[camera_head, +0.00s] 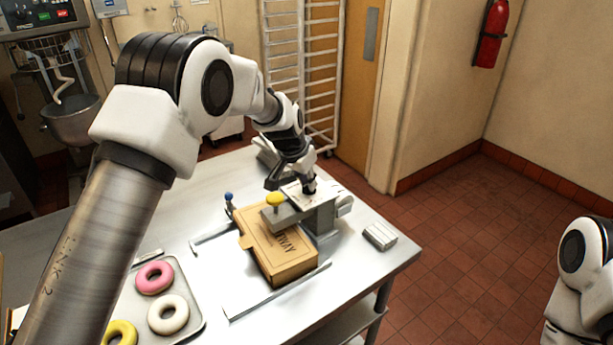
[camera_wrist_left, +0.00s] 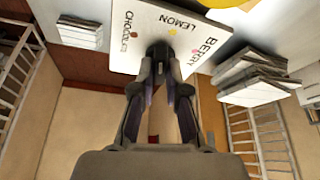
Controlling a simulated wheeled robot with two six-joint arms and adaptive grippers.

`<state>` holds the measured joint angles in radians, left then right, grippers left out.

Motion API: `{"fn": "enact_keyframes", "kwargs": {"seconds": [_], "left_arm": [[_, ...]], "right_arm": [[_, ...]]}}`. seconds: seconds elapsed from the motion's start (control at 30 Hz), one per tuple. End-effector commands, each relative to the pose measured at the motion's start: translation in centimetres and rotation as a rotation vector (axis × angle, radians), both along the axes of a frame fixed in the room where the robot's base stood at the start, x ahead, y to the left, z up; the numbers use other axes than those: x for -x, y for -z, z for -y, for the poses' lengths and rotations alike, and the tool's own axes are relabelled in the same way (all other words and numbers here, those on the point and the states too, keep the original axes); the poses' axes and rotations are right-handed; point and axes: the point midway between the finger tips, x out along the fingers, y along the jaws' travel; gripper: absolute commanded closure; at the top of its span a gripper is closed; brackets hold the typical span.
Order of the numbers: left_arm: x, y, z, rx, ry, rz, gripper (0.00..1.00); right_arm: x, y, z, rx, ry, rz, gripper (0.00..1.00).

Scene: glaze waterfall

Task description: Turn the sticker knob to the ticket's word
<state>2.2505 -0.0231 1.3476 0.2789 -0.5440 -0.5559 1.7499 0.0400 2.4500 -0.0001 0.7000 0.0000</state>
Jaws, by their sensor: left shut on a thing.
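The sticker machine (camera_head: 318,218) is a grey block with a yellow round top piece (camera_head: 274,199), standing at the cardboard box (camera_head: 275,255). In the left wrist view its white dial plate (camera_wrist_left: 120,58) reads CHOCOLATE, LEMON and BERRY, each with a small coloured mark. My left gripper (camera_head: 309,187) is over the plate, shut on the dark sticker knob (camera_wrist_left: 158,50). The fingers mostly hide the knob, so I cannot tell which word it points to. I cannot make out a ticket. My right gripper is out of view.
A tray (camera_head: 203,318) with pink, white and yellow donuts lies at the front left. Metal rails (camera_head: 277,291) flank the box. A small blue-topped post (camera_head: 229,197) stands behind it. A grey stack (camera_head: 380,235) lies near the table's right edge.

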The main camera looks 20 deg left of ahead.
Motion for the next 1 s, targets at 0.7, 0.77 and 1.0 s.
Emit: {"fn": "enact_keyframes", "kwargs": {"seconds": [0.7,0.77,1.0], "left_arm": [[0.4,0.7,0.5,-0.003,-0.52,-0.015,1.0],[0.4,0.7,0.5,-0.002,-0.539,-0.015,1.0],[0.4,0.7,0.5,-0.002,-0.573,-0.015,1.0]], "right_arm": [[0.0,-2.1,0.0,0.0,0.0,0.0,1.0],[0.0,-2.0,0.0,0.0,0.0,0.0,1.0],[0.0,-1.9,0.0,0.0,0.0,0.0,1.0]]}}
